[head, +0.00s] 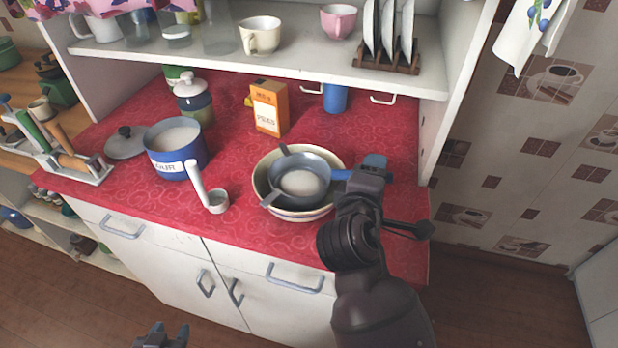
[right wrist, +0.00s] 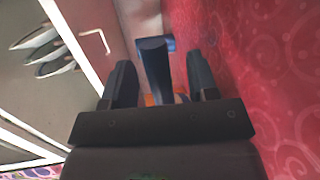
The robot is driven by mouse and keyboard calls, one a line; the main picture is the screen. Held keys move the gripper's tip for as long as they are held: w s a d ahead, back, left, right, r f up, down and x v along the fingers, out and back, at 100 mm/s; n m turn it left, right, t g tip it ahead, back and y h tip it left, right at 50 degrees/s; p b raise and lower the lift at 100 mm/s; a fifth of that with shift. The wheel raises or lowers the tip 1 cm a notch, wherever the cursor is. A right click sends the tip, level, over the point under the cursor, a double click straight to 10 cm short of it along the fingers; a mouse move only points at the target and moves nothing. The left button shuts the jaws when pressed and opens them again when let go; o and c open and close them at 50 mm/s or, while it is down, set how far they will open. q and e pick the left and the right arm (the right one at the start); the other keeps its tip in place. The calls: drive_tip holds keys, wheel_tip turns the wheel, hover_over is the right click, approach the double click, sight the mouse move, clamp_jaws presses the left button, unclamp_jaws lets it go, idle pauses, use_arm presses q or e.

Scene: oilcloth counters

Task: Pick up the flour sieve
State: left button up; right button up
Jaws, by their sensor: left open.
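The flour sieve (head: 303,182) is a grey-blue bowl-shaped strainer with a blue handle (head: 341,174). It rests in the mouth of a cream bowl (head: 259,185) on the red counter, with its handle towards the right. My right gripper (head: 362,172) is at the handle's right end. In the right wrist view, its two fingers (right wrist: 160,85) are apart, with the dark blue handle (right wrist: 154,66) between them and gaps on both sides. My left gripper (head: 161,338) is open and empty at the bottom edge of the head view, low in front of the cabinet.
An orange box (head: 268,108), a jar (head: 195,98) and a blue cup (head: 335,97) stand behind. A shelf (head: 300,60) overhangs the back. The counter (head: 390,130) is clear behind the gripper.

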drive_tip(key=c, duration=0.9)
clamp_jaws()
